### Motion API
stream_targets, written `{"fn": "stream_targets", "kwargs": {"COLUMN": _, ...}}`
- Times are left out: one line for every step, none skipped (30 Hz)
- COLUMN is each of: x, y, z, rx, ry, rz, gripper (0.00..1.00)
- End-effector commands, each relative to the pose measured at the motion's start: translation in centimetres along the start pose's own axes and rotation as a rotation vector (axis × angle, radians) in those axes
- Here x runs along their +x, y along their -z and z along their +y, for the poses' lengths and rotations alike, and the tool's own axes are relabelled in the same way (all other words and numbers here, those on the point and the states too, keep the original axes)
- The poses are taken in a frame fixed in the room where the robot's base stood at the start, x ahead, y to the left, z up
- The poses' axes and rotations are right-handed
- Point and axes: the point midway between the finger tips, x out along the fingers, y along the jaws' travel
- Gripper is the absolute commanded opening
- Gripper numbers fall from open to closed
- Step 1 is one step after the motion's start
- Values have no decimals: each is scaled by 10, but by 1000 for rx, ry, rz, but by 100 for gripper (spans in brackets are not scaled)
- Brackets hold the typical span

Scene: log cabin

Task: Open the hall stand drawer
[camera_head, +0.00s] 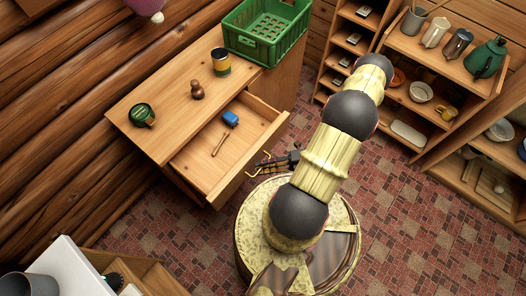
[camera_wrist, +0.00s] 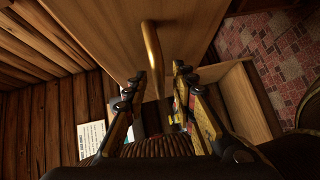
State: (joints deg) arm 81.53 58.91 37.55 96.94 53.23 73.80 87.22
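The hall stand (camera_head: 167,105) is a wooden cabinet against the log wall. Its drawer (camera_head: 243,155) is pulled well out, showing a blue item (camera_head: 231,118) and a thin wooden stick (camera_head: 220,143) inside. My gripper (camera_head: 262,164) is just outside the drawer front, by the brass handle (camera_head: 252,174). In the wrist view the handle (camera_wrist: 151,50) sticks out from a wooden panel (camera_wrist: 115,30) and runs down between the fingers of my gripper (camera_wrist: 160,74). The fingers stand apart, with gaps beside the bar; contact is not clear.
On the hall stand are a green mug (camera_head: 141,115), a brown wooden figure (camera_head: 197,90), a yellow-dark can (camera_head: 221,62) and a green crate (camera_head: 266,32). Shelves with crockery (camera_head: 420,92) stand at right. A white-topped unit (camera_head: 62,270) is at lower left. Tiled floor (camera_head: 420,215) is clear.

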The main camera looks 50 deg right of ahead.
Motion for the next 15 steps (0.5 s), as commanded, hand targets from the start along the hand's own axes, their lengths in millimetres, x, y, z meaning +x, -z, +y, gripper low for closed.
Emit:
{"fn": "stream_targets", "kwargs": {"x": 0, "y": 0, "z": 0, "rx": 0, "ry": 0, "rz": 0, "gripper": 26}}
{"fn": "stream_targets", "kwargs": {"x": 0, "y": 0, "z": 0, "rx": 0, "ry": 0, "rz": 0, "gripper": 26}}
{"fn": "stream_targets", "kwargs": {"x": 0, "y": 0, "z": 0, "rx": 0, "ry": 0, "rz": 0, "gripper": 26}}
{"fn": "stream_targets", "kwargs": {"x": 0, "y": 0, "z": 0, "rx": 0, "ry": 0, "rz": 0, "gripper": 26}}
{"fn": "stream_targets", "kwargs": {"x": -1, "y": 0, "z": 0, "rx": -1, "ry": 0, "rz": 0, "gripper": 26}}
{"fn": "stream_targets", "kwargs": {"x": -3, "y": 0, "z": 0, "rx": -1, "ry": 0, "rz": -1, "gripper": 26}}
{"fn": "stream_targets", "kwargs": {"x": -4, "y": 0, "z": 0, "rx": -1, "ry": 0, "rz": -1, "gripper": 26}}
{"fn": "stream_targets", "kwargs": {"x": -7, "y": -1, "z": 0, "rx": -2, "ry": 0, "rz": -1, "gripper": 26}}
{"fn": "stream_targets", "kwargs": {"x": -12, "y": -1, "z": 0, "rx": -2, "ry": 0, "rz": -2, "gripper": 26}}
{"fn": "stream_targets", "kwargs": {"x": -16, "y": -1, "z": 0, "rx": -2, "ry": 0, "rz": -4, "gripper": 26}}
{"fn": "stream_targets", "kwargs": {"x": -21, "y": -1, "z": 0, "rx": -2, "ry": 0, "rz": -4, "gripper": 26}}
{"fn": "stream_targets", "kwargs": {"x": -29, "y": -1, "z": 0, "rx": -3, "ry": 1, "rz": -4, "gripper": 26}}
{"fn": "stream_targets", "kwargs": {"x": -35, "y": -2, "z": 0, "rx": -3, "ry": 2, "rz": -6, "gripper": 26}}
{"fn": "stream_targets", "kwargs": {"x": -41, "y": -2, "z": 0, "rx": -3, "ry": 2, "rz": -5, "gripper": 26}}
{"fn": "stream_targets", "kwargs": {"x": -49, "y": -1, "z": 0, "rx": -2, "ry": 2, "rz": -6, "gripper": 26}}
